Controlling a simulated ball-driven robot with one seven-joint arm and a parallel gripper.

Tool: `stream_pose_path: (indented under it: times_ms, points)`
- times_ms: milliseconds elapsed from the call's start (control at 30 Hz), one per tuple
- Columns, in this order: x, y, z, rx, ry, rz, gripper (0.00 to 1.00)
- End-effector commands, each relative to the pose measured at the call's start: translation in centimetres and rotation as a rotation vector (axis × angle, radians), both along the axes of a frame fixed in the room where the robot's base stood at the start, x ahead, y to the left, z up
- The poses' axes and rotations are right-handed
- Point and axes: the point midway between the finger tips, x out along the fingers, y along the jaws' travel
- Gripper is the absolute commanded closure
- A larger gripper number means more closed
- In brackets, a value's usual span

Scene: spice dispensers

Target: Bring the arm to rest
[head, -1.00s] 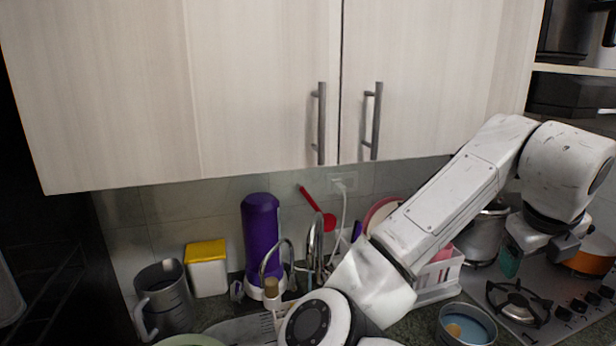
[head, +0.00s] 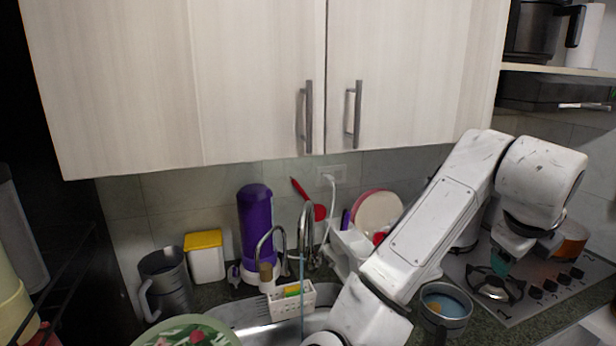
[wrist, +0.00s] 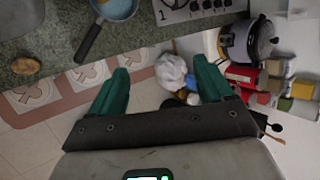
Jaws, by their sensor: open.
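My gripper (wrist: 162,84) is open in the wrist view, its two green fingers apart with nothing between them. It points down past the counter edge, over the floor. In the head view my white arm reaches to the right and bends down. A green fingertip of my gripper (head: 502,264) shows there above the stove area; the rest is hidden behind the wrist.
The stove (head: 540,290) is at the right. A blue-lined pan (head: 446,304) stands beside it on the counter, close to my arm. Cabinets (head: 260,80) hang above. A sink (head: 245,315) lies left of my arm. The wrist view shows a white bag (wrist: 171,72) and red cans (wrist: 243,74) below.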

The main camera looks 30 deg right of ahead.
Motion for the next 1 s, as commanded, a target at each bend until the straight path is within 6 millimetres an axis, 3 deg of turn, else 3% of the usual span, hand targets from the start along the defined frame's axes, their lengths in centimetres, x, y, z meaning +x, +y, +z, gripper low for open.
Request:
stream_pose_path:
  times_ms: [333,567,800,1000]
  points:
    - [2.5,0.0,-1.7,-0.264,0.282,0.441,0.2]
    - [5.8,2.8,-5.7,-0.492,0.608,0.964,0.2]
    - [7.9,8.8,-13.2,-0.675,0.913,1.565,0.2]
    - [6.6,16.0,-21.2,-0.796,1.07,2.097,0.2]
